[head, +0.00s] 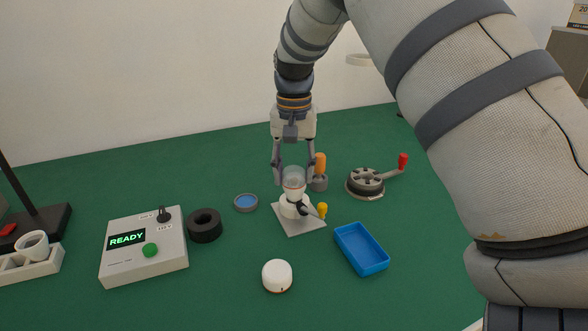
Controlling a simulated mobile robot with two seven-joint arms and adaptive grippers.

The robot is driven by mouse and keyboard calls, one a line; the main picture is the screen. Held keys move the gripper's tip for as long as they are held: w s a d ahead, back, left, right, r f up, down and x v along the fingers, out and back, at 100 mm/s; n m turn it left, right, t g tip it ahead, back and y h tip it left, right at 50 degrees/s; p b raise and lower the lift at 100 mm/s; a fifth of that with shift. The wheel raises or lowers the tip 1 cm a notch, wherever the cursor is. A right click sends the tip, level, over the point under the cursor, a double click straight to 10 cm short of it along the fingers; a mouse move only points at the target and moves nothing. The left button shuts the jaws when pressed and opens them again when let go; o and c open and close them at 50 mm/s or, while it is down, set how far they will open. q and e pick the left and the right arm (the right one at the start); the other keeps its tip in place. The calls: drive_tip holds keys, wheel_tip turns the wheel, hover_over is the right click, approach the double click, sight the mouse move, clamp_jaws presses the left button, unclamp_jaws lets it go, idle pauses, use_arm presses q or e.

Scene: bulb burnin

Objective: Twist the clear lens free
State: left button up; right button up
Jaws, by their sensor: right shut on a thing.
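The clear lens (293,177) is a see-through dome. It sits upright on a white lamp base (291,206) fixed on a pale square plate (304,226) in the middle of the table. My right gripper (293,180) comes down from above, with one finger on each side of the lens, and is shut on it. A small black lever with a yellow knob (322,209) is at the base's right front. My left gripper is not in the head view.
A blue tray (374,267), a white domed cap (277,276), a black ring (205,227) and a round blue dish (246,203) stand around the plate. An orange-handled tool (320,163) and a red-handled crank wheel (366,185) are close behind. A READY control box (165,261) is left.

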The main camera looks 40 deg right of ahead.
sight(294, 171)
drive_tip(key=shift+n, duration=0.6)
drive_tip(key=o, duration=1.2)
wheel_tip(294, 171, up, 12)
